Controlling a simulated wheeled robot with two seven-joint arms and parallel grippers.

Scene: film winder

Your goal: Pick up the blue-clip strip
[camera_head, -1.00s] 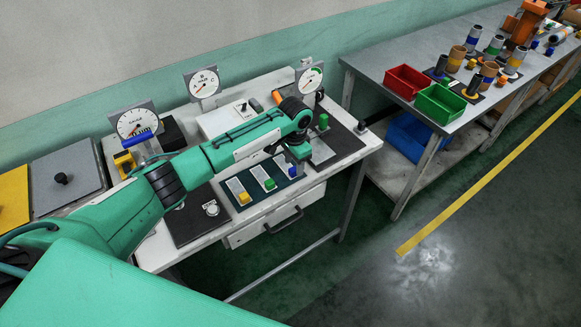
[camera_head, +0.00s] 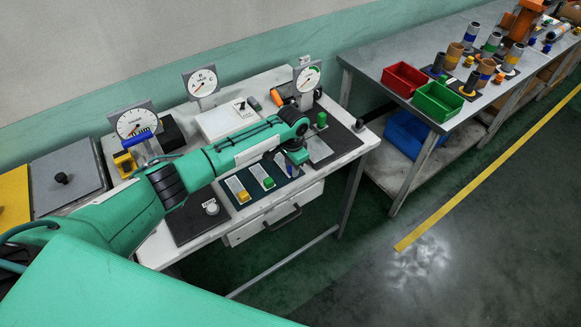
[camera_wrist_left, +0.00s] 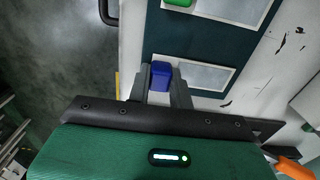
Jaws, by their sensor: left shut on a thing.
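The blue-clip strip lies on the dark green mat (camera_head: 235,203) of the white bench, a pale plate (camera_wrist_left: 210,77) with a blue clip (camera_wrist_left: 160,74) at one end. My left gripper (camera_wrist_left: 161,92) is shut on the blue clip, with one grey finger on each side of it. In the head view my left gripper (camera_head: 294,168) is over the right end of the mat and hides most of this strip. The green-clip strip (camera_head: 261,176) and the yellow-clip strip (camera_head: 237,189) lie beside it to the left. My right gripper is not in view.
Dial gauges (camera_head: 201,84) stand along the back of the bench. A green-knobbed post (camera_head: 321,120) and a dark plate stand just right of my gripper. A side table (camera_head: 385,60) at right holds red (camera_head: 405,78) and green bins. The floor in front is clear.

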